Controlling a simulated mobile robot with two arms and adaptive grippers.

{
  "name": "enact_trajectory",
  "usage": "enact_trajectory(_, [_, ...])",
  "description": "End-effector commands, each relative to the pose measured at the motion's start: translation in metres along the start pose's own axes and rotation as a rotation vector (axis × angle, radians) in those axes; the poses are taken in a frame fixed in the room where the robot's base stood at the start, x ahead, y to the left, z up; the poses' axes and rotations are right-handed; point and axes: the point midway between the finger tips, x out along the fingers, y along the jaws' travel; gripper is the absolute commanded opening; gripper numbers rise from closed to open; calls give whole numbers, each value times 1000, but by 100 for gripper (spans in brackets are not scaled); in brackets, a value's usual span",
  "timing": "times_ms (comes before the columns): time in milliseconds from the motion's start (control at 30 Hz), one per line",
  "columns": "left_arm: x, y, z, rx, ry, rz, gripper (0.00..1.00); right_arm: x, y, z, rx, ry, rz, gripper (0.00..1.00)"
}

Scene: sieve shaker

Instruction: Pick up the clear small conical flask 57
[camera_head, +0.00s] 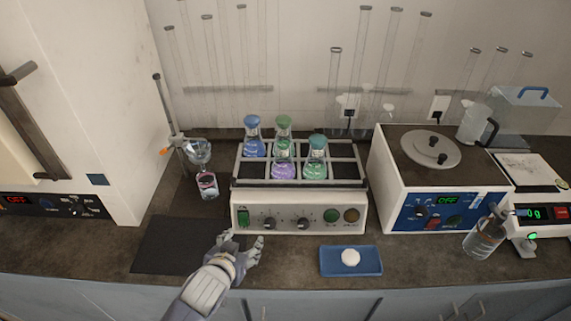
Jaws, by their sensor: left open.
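Several clear conical flasks stand in the rack on top of the shaker (298,211). One has a blue cap and blue liquid (254,147). One has a teal cap and green liquid (315,165). Between them are a green-capped flask (283,133) and purple liquid (284,171) in front, partly overlapping. A small glass vessel with pinkish contents (207,185) is under a funnel left of the shaker. No number is readable, so I cannot tell which flask is 57. My left gripper (243,243) is open and empty, in front of the shaker's lower left corner. My right gripper is not in view.
A dark mat (172,246) lies left of my gripper. A blue tray (335,261) with a white round piece (350,257) lies to its right. A centrifuge-like device (405,199), a bottle (483,239) and a balance (541,214) stand further right. A funnel stand (164,112) rises left of the shaker.

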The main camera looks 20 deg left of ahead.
Motion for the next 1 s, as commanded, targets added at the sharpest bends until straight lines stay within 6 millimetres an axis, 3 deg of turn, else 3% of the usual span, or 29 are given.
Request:
enact_trajectory(100, [15,-4,-68,-22,225,14,58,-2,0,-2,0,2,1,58])
enact_trajectory(200, [17,0,-119,-32,402,58,58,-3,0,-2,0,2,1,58])
enact_trajectory(333, [14,7,-162,-32,554,123,58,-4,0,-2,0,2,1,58])
enact_trajectory(533, [11,14,-189,-29,639,174,58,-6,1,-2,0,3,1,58])
enact_trajectory(1000, [52,23,-220,-29,640,174,58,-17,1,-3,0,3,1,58])
